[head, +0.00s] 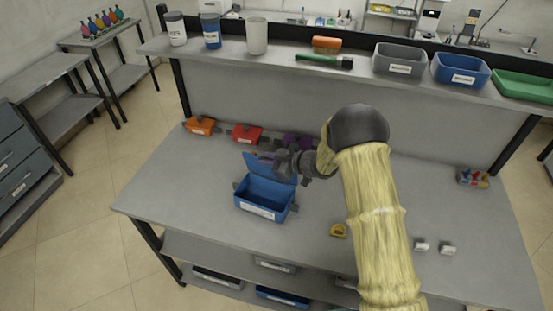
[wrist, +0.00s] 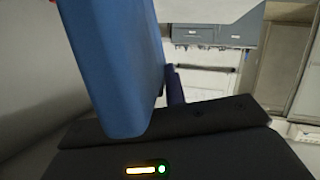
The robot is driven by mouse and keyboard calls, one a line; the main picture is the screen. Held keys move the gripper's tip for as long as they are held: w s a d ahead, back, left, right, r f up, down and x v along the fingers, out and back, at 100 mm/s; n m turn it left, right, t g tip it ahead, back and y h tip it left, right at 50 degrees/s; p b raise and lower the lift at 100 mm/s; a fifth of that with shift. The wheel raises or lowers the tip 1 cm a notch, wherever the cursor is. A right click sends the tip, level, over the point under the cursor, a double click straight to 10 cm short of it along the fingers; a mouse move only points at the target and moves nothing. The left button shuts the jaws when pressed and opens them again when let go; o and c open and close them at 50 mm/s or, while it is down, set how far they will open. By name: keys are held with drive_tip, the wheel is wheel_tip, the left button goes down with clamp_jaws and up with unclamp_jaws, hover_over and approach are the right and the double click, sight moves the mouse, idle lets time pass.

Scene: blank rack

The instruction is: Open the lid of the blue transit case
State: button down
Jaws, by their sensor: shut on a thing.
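The blue transit case (head: 264,196) stands on the grey bench, with a white label on its front. Its lid (head: 262,167) is raised and tilted up at the back, so the open inside of the case shows. My gripper (head: 284,166) is at the right part of the lid, shut on it. In the wrist view the blue lid (wrist: 112,65) stands upright close to the camera, against my dark gripper (wrist: 165,125). The fingertips and their exact grip on the lid are hidden.
Behind the case sit an orange case (head: 201,126), a red case (head: 247,134) and a purple case (head: 298,140). A yellow item (head: 338,230) and two small white blocks lie to the right. The shelf above holds cups and bins. The bench's front left is clear.

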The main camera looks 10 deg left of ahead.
drive_tip(key=shift+w+r, duration=0.1)
drive_tip(key=shift+w, duration=0.4)
drive_tip(key=shift+d, duration=0.1)
idle(0.3)
drive_tip(key=c, duration=1.6)
unclamp_jaws()
drive_tip(key=shift+o, duration=0.2)
drive_tip(key=b+v, duration=0.5)
drive_tip(key=v, duration=1.2)
drive_tip(key=shift+d, duration=0.25)
